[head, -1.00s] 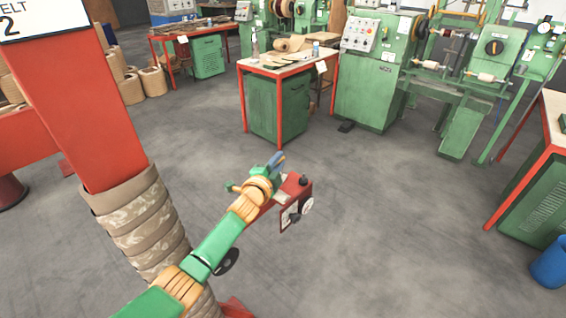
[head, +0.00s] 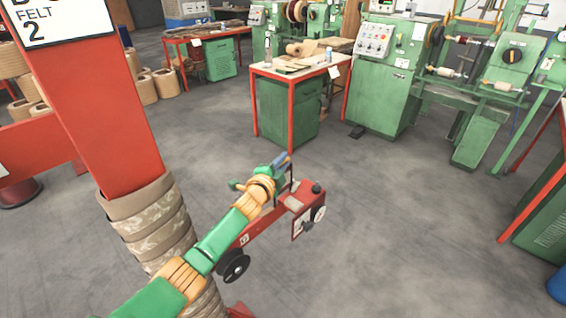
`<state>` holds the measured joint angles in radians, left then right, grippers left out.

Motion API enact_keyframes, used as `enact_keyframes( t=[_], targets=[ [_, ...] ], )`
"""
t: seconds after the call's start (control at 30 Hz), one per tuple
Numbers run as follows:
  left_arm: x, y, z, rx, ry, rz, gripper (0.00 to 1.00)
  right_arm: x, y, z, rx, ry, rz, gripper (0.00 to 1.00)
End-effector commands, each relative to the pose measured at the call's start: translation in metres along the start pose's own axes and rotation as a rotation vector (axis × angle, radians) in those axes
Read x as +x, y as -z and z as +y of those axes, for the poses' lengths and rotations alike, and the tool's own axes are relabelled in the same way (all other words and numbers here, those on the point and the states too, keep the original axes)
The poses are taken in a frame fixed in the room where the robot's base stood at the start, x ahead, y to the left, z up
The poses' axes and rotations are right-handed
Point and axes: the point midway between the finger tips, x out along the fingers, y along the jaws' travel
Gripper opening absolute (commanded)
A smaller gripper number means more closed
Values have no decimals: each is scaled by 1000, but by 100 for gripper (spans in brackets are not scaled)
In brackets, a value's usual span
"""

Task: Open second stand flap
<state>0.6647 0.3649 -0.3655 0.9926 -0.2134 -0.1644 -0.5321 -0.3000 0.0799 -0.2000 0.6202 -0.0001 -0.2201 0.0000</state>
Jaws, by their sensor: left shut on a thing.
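A small red wheeled stand (head: 262,222) sits on the floor in the lower middle of the head view. It has a dark wheel at its near left end, and a plate, a pale round part and a black knob at its right end. My left arm crosses over it and hides part of its top. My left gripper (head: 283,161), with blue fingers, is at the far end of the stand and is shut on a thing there. A thin dark upright rod shows just beside the fingers. Which part is held, and whether a flap is open, I cannot tell. My right gripper is not in view.
A red post (head: 100,110) wrapped in felt, with a "FELT 2" sign, stands close at the left. A green cabinet table (head: 295,72) and green machines (head: 395,70) stand behind. Another bench (head: 550,200) is at the right. The grey floor between is clear.

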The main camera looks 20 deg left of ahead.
Motion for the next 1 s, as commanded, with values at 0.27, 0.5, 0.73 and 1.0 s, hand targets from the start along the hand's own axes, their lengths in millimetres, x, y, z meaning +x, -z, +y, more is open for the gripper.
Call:
enact_keyframes(
  t=[0.27,0.5,0.73,1.0],
  targets=[
    [0,0,0,1,0,-1,30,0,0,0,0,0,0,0],
    [0,0,0,0,0,0,30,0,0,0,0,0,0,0],
    [-18,0,-1,1,-1,0,30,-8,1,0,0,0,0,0],
    [-55,-1,1,1,-2,-1,30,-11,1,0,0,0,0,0]
  ],
)
